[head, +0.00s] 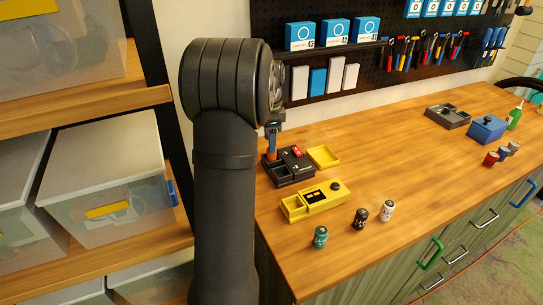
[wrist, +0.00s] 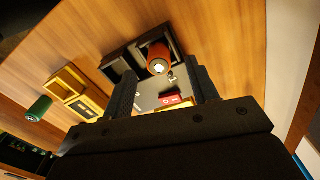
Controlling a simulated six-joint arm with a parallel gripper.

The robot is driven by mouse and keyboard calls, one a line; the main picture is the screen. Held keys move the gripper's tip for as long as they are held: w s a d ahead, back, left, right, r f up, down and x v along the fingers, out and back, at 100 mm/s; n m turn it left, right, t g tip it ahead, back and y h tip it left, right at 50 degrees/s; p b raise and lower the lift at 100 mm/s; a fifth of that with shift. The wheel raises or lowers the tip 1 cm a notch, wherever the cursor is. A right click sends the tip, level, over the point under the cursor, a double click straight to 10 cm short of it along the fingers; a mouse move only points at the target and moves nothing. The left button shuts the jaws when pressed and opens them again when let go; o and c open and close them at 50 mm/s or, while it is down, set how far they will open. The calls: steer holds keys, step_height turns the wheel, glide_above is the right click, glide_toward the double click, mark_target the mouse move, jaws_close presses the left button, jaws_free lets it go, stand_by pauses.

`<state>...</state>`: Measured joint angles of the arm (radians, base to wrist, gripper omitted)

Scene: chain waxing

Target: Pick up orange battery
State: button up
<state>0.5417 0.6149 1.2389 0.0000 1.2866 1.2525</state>
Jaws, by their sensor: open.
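The orange battery (head: 271,146) shows at the back left of the black device box (head: 287,172), mostly hidden by my gripper and arm. In the wrist view, the orange battery (wrist: 158,52) points its pale round end at the camera, with the black box (wrist: 125,58) around it. My gripper (head: 272,132) is above the box's left side. In the wrist view, my gripper (wrist: 162,72) is open, with a dark finger on either side of the battery. I cannot tell whether either finger touches it.
A yellow tray (head: 323,156) lies right of the box, and a yellow device (head: 316,199) in front. Teal (head: 320,237), black (head: 360,218) and white (head: 387,210) batteries stand near the front edge. A blue box (head: 487,129) and grey tray (head: 447,116) are farther right. The table's middle is clear.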

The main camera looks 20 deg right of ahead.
mark_target(271, 156)
steer(key=f, duration=0.4)
steer(key=shift+s+d, duration=0.15)
steer(key=shift+d, duration=0.05)
jaws_close()
steer(key=shift+r, duration=0.1)
